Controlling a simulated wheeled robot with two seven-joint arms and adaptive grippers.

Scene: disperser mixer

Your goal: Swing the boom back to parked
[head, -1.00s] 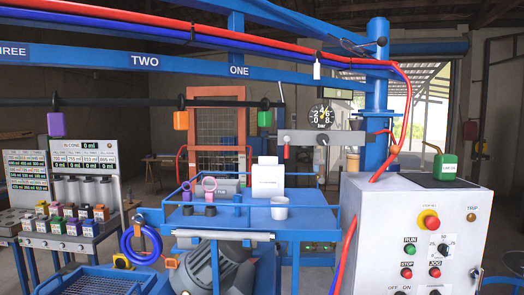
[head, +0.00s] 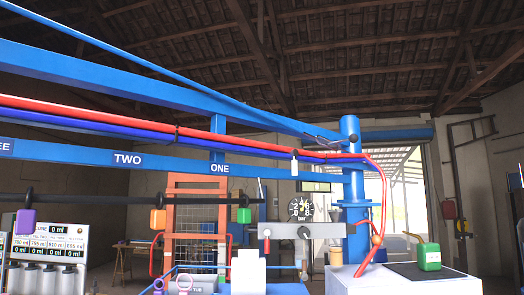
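The blue boom (head: 90,160) runs across the head view from the left edge to a blue post (head: 351,190) at the right. Its lower beam bears the labels TWO and ONE, with part of another label at the left edge. Red and blue hoses (head: 200,135) run along it and drop past the post. A dark bar (head: 90,202) hangs below it with purple, orange and green blocks. Neither of my grippers is in view.
A pressure gauge (head: 300,208) sits above a grey panel (head: 310,230) beside the post. A green can (head: 429,256) stands on the white cabinet (head: 390,283). An orange frame (head: 198,225) stands behind. Display boards (head: 45,262) are at lower left.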

